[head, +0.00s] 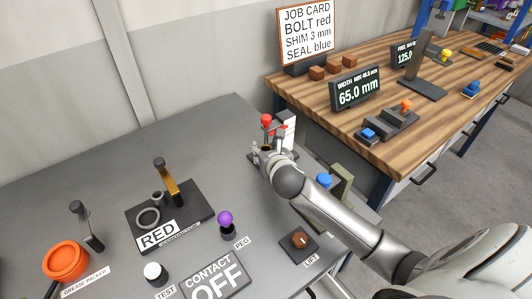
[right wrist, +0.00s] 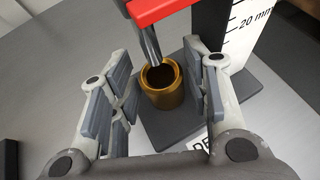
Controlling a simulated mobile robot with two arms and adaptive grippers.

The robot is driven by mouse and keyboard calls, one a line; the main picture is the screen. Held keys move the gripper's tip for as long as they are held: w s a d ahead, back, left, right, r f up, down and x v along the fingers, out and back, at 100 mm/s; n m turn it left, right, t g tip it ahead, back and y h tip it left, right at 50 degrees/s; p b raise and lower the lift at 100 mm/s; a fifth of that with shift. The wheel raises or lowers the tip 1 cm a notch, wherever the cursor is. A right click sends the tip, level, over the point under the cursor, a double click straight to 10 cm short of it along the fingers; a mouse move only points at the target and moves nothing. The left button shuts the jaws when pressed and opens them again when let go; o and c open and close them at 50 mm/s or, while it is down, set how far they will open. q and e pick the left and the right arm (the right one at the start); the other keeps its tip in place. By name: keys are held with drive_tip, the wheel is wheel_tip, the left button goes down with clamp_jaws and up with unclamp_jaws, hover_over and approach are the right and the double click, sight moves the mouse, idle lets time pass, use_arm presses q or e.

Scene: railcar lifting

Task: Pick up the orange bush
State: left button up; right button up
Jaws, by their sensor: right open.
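In the right wrist view an orange-bronze bush (right wrist: 163,92), a short hollow cylinder, stands upright on a dark plate (right wrist: 240,98). My right gripper (right wrist: 162,78) is open, its fingers on either side of the bush with visible gaps. A dark metal rod under a red bar (right wrist: 160,10) comes down close to the bush's far rim; I cannot tell if they touch. In the head view my right gripper (head: 268,150) is at the far right of the grey table and mostly hides the bush. My left gripper is not in view.
A white scale board (right wrist: 225,35) stands right behind the bush. A red-knobbed stand (head: 266,120) rises beside my gripper. The RED fixture (head: 192,222), purple-topped peg (head: 226,220) and orange grease packer (head: 65,260) stand left. A wooden bench (head: 430,125) is at right.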

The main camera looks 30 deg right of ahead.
drive_tip(key=c, duration=0.8)
drive_tip(key=shift+r, duration=0.1)
drive_tip(key=shift+c, duration=0.8)
